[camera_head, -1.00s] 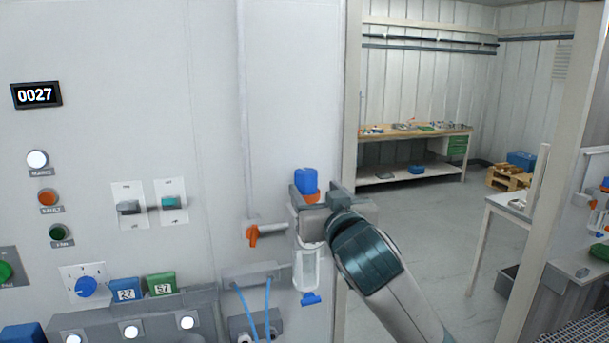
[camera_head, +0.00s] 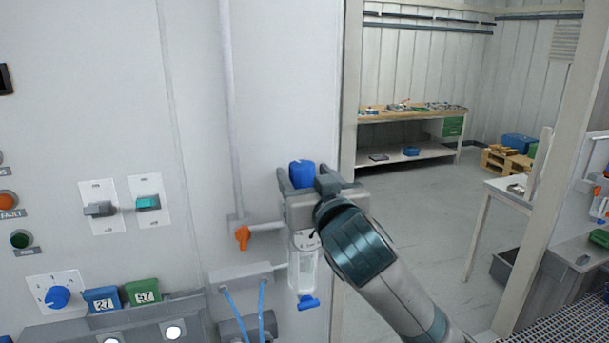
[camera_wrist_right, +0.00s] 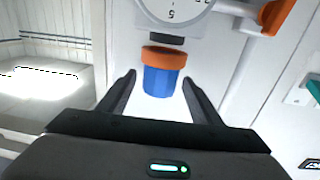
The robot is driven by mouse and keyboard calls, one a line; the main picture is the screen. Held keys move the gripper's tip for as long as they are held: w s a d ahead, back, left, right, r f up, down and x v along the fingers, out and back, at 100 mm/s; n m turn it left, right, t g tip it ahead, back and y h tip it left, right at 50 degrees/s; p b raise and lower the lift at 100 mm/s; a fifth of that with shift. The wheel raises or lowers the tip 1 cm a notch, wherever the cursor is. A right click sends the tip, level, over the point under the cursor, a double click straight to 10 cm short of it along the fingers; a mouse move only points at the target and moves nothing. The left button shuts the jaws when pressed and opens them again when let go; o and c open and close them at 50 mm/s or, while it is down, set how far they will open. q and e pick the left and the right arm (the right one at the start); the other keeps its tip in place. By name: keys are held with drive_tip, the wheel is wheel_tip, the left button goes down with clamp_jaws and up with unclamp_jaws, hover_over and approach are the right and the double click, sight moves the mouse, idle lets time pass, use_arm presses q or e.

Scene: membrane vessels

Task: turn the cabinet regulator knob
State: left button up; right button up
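The regulator knob (camera_head: 302,173) is blue and sits on top of the cabinet's filter regulator, whose clear bowl (camera_head: 303,268) hangs below. In the right wrist view the blue knob (camera_wrist_right: 163,80) has an orange ring (camera_wrist_right: 164,58) at its base, near a round gauge (camera_wrist_right: 172,10). My right gripper (camera_head: 301,182) is at the knob. In the wrist view my right gripper (camera_wrist_right: 159,84) is open, with one finger on each side of the knob and a visible gap at both. The gripper hides the orange ring in the head view. My left gripper is not in view.
An orange valve handle (camera_head: 242,238) sits on the pipe left of the regulator. Blue hoses (camera_head: 263,305) hang from a grey bracket below. Switches and a blue dial (camera_head: 57,297) are on the panel at left. A doorway edge (camera_head: 350,80) is close on the right.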

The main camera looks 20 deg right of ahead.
drive_tip(key=c, duration=1.1)
